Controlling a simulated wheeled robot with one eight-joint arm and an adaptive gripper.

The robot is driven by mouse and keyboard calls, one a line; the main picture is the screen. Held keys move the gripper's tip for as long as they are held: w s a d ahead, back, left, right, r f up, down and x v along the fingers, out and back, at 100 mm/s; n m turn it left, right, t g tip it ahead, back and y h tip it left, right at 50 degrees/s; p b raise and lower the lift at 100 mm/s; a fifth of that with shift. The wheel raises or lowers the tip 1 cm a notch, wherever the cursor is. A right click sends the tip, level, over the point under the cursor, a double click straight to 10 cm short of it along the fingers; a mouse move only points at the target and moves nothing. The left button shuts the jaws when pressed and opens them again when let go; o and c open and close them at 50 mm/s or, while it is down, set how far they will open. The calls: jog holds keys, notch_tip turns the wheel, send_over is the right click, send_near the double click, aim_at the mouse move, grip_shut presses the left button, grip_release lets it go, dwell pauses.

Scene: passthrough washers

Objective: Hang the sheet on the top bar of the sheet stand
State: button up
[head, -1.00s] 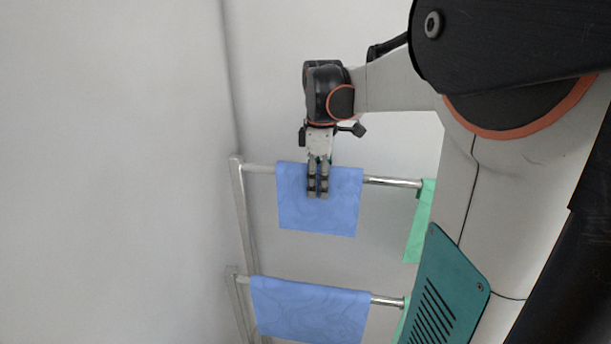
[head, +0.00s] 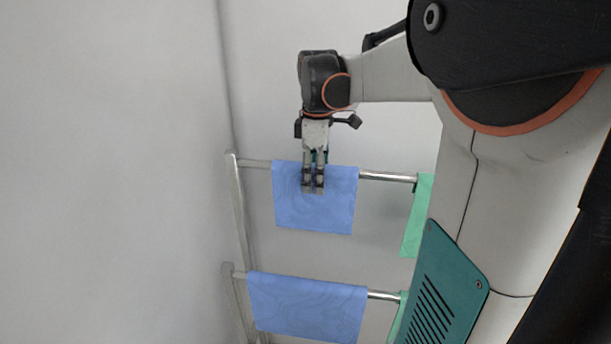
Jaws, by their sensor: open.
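A blue sheet (head: 335,205) hangs over the top bar (head: 388,177) of the sheet stand (head: 238,200), its front part flat below the bar. My gripper (head: 313,190) points down in front of this sheet, with its fingertips over the sheet's upper half. The fingers are open by a small gap, with blue showing between them. I cannot tell whether the fingers touch the cloth. The back side of the sheet is hidden.
A second blue sheet (head: 307,308) hangs on the lower bar (head: 384,296). Green cloths hang to the right on the upper bar (head: 415,220) and lower bar, partly behind my arm. A bare wall (head: 110,180) is at the left.

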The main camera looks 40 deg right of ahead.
notch_tip(320, 180, up, 11)
jog(key=shift+f, duration=0.1)
dwell(0.3)
